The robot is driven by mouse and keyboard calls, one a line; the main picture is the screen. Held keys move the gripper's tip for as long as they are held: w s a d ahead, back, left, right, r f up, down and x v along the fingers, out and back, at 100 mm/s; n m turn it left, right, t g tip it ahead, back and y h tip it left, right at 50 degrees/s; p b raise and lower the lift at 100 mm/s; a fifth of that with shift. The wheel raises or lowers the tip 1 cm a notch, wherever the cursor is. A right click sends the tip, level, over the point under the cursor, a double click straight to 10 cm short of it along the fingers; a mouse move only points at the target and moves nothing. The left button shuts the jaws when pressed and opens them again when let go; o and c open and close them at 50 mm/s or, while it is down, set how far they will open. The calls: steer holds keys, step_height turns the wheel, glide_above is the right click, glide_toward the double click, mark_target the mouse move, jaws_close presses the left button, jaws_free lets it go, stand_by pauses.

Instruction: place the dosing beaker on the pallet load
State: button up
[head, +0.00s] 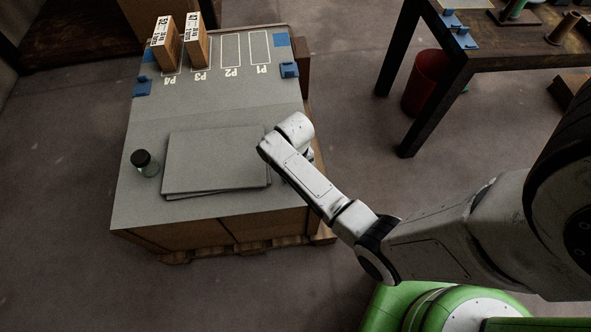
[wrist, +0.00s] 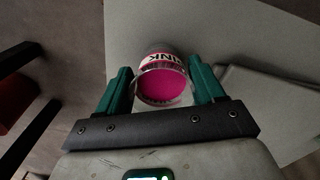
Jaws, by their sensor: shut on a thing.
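The dosing beaker (wrist: 165,82) shows in the wrist view as a clear round vessel with a pink content and a white label, partly readable as "INK". My gripper (wrist: 162,78) has its green fingers on either side of the beaker and is shut on it. In the head view my gripper and the beaker are hidden behind my arm, at the right edge of the pallet load. The pallet load (head: 215,118) is a stack of cartons with a grey top sheet, on a wooden pallet. I cannot tell whether the beaker touches the sheet.
A flat grey stack of sheets (head: 215,160) lies on the load, with a dark-capped jar (head: 146,163) left of it. Two cartons (head: 166,43) stand at slots P4 and P3; P2 and P1 are bare. A dark table (head: 500,58) and red bin (head: 424,85) stand right.

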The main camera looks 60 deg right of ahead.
steer(key=o, duration=1.1)
steer(key=shift+f, duration=0.1)
steer(key=shift+o, duration=0.2)
step_height(320, 180, up, 12)
steer(key=p, duration=0.2)
steer(key=s+a+r+n, duration=0.2)
steer(key=s+a, duration=0.3)
steer(key=s, duration=0.1)
steer(key=s+a+r+n+t, duration=0.1)
steer(key=s+a+r+n, duration=0.1)
steer(key=s+a, duration=0.4)
steer(key=shift+s+r+n, duration=0.35)
steer(key=shift+s+n, duration=0.2)
steer(key=shift+n, duration=0.15)
